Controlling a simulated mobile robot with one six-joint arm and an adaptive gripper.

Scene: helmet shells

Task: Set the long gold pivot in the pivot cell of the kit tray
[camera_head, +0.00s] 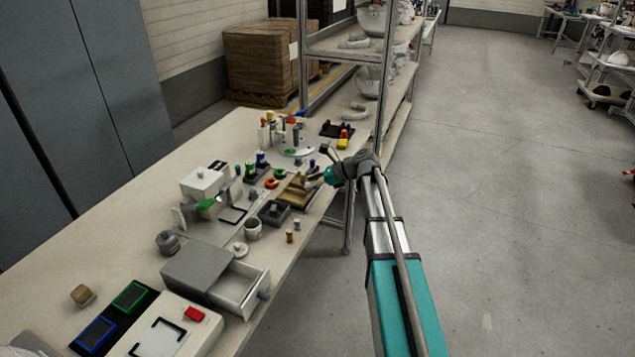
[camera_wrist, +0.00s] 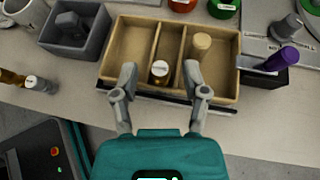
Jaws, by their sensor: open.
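The tan kit tray (camera_wrist: 118,43) has three cells in the wrist view, and it also shows in the head view (camera_head: 291,201). A gold pivot with a pale top (camera_wrist: 159,70) stands in the middle cell. A plain tan-gold cylinder (camera_wrist: 201,45) stands in the right cell, and the left cell looks empty. My gripper (camera_wrist: 160,74) is open, with one finger on each side of the pivot in the middle cell. In the head view my gripper (camera_head: 318,181) is at the tray's right side.
A dark grey box (camera_wrist: 74,32) is at the tray's left. A black holder with a purple-handled piece (camera_wrist: 280,58) is at its right. Red and green rings lie behind.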

